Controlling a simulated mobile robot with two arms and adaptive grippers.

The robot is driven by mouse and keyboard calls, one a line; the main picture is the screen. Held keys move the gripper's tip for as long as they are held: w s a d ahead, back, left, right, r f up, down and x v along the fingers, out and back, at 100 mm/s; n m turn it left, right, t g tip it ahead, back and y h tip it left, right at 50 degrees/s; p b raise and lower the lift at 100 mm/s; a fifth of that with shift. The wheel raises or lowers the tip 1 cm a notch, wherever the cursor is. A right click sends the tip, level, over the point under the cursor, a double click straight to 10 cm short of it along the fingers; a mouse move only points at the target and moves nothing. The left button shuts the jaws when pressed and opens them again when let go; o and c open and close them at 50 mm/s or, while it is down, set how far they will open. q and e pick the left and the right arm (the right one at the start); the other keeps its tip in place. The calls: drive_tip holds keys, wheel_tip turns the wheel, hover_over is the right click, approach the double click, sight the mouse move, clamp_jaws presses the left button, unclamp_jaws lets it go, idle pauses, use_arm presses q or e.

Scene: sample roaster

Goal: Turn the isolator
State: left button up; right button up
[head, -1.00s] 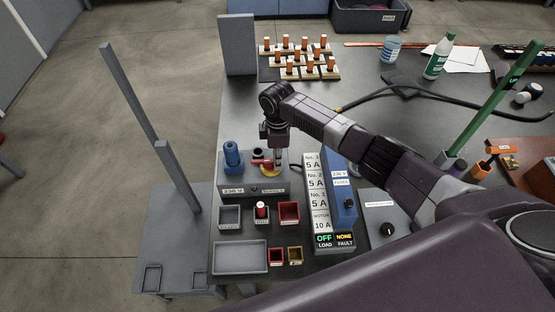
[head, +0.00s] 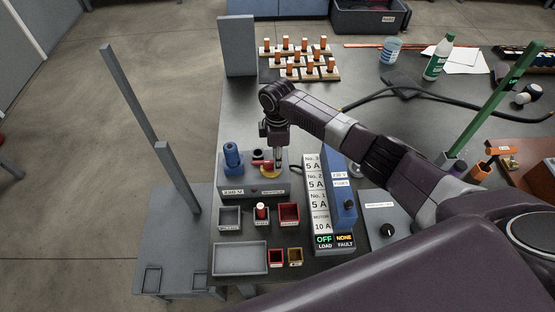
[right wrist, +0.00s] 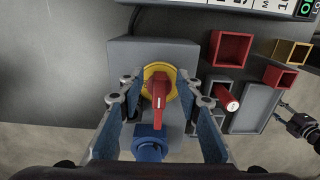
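The isolator is a red handle (right wrist: 159,92) on a round yellow plate (right wrist: 165,72), fixed to a grey box (head: 245,189). In the right wrist view the handle points down, toward a blue connector (right wrist: 150,148). In the head view the yellow plate (head: 270,172) shows below my right gripper (head: 276,155). My right gripper (right wrist: 158,88) is open, one finger on each side of the handle, with gaps visible between. A dark gripper-like part (right wrist: 300,124), seemingly my left gripper, shows at the right edge of the right wrist view; its opening is unclear.
In front of the box stand small red, grey and yellow bins (head: 289,213) and a grey tray (head: 240,258). A label panel (head: 318,190) and a blue unit (head: 341,195) stand to the right. The blue connector (head: 232,156) rises at the left.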

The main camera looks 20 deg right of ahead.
wheel_tip(320, 180, up, 11)
idle(0.3)
drive_tip(key=shift+f, duration=0.15)
idle(0.3)
